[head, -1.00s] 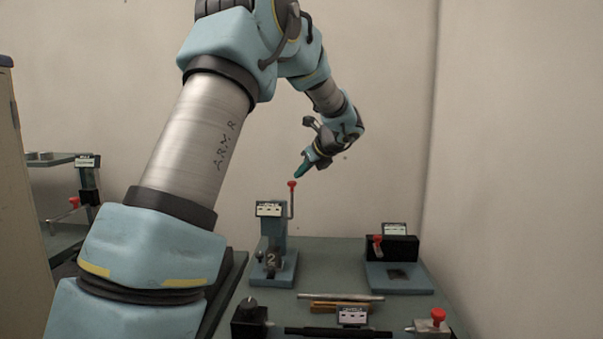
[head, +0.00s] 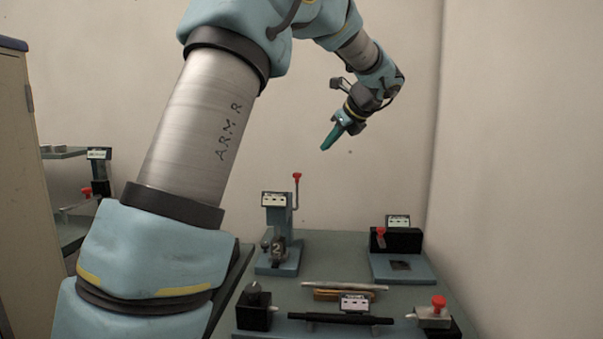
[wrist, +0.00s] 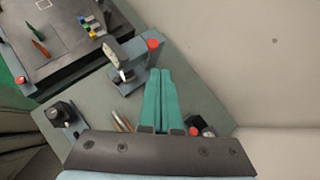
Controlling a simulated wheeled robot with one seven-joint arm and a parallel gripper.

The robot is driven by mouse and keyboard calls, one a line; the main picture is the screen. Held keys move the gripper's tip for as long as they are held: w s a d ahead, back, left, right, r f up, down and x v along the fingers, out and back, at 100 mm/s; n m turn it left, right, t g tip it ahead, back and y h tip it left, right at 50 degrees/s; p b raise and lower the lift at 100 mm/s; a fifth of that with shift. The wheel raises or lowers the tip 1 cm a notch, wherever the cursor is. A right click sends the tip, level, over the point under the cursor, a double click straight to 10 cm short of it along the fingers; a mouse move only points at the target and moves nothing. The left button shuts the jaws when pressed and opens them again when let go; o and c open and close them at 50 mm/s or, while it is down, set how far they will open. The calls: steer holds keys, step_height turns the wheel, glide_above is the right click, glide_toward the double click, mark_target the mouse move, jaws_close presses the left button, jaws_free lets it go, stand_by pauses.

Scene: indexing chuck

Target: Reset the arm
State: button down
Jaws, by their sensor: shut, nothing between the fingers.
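My gripper (head: 331,138) hangs in the air above the back of the grey-green table, pointing down and left in the head view. Its teal fingers are together and empty. In the wrist view the closed fingers (wrist: 159,98) point up the picture over the table. The blue indexing chuck stand (head: 279,245) with a dark part marked 2 stands below my gripper, apart from it. Its red-knobbed lever (head: 297,190) stands upright. The stand and its red knob (wrist: 153,45) also show in the wrist view, just beyond the fingertips.
A black block with a red knob on a blue base (head: 402,266) stands at the back right. Rods (head: 345,286), a black bar (head: 340,319), a black knob box (head: 254,306) and a red-button box (head: 433,313) lie nearer. Walls rise behind and right.

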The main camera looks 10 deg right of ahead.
steer(key=s+a+f+n+g+h, duration=0.1)
steer(key=s+a+f+n+g, duration=0.1)
steer(key=s+a+f+n, duration=0.3)
steer(key=s+a+f+n+g+h, duration=0.1)
steer(key=s+a+f+n+g, duration=0.1)
steer(key=s+a+f+n, duration=0.4)
steer(key=s+a+f+n+g+h, duration=0.1)
steer(key=s+a+f+n+g, duration=0.1)
steer(key=s+a+f+n, duration=0.4)
steer(key=shift+a+f+n, duration=0.45)
steer(key=shift+a+f, duration=0.45)
steer(key=shift+a, duration=0.2)
steer(key=shift+a+f+n, duration=0.45)
steer(key=shift+a+f, duration=0.4)
steer(key=shift+a, duration=0.25)
steer(key=s+a+f+n+g+h, duration=0.1)
steer(key=s+a+f+n, duration=0.3)
steer(key=s+n, duration=0.4)
steer(key=shift+s+f+n, duration=0.25)
steer(key=shift+s+n, duration=0.05)
steer(key=shift+n, duration=0.1)
steer(key=c, duration=1.5)
jaws_free()
